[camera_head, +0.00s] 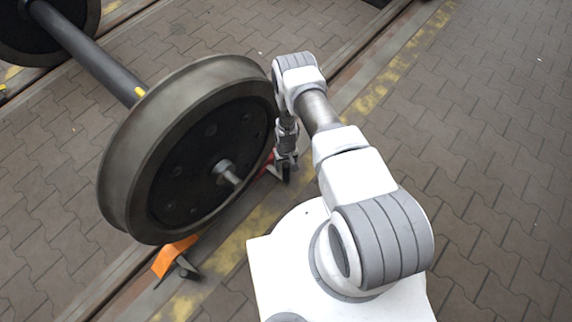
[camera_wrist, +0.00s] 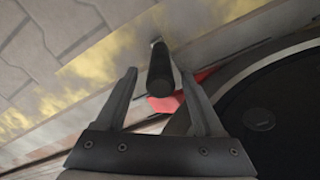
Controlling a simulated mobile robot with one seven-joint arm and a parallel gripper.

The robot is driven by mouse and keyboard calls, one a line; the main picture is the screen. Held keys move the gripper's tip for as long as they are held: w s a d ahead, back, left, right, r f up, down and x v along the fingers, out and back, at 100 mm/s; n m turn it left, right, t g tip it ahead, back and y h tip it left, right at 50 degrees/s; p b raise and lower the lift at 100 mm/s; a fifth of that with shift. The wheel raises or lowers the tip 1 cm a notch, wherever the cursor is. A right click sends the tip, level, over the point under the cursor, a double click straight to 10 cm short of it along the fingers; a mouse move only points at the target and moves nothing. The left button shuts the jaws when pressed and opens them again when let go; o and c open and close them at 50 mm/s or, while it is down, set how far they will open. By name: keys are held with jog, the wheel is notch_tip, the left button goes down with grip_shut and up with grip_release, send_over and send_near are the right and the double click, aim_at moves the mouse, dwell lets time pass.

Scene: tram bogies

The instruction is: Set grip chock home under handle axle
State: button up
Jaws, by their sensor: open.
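The wheelset stands on the rail, with a large dark wheel (camera_head: 205,150) and an axle (camera_head: 85,52) running to the upper left. A red chock (camera_head: 270,168) sits low at the right side of the wheel, mostly hidden by my gripper. In the wrist view the red chock (camera_wrist: 172,101) lies beside the wheel, with a black cylindrical handle (camera_wrist: 160,68) pointing towards the camera. My gripper (camera_wrist: 160,75) is open, one finger on each side of the handle with gaps visible. An orange chock (camera_head: 172,256) with a dark handle (camera_head: 186,270) sits at the wheel's lower left.
A rail (camera_head: 340,80) in the paving runs diagonally under the wheel, with a worn yellow line (camera_head: 368,103) beside it. A second wheel (camera_head: 50,30) stands at the upper left. The paving (camera_head: 480,130) to the right is clear.

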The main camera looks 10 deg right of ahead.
notch_tip(320, 180, up, 17)
jog(key=p, duration=0.6)
jog(key=shift+r+p, duration=0.2)
jog(key=shift+p, duration=0.2)
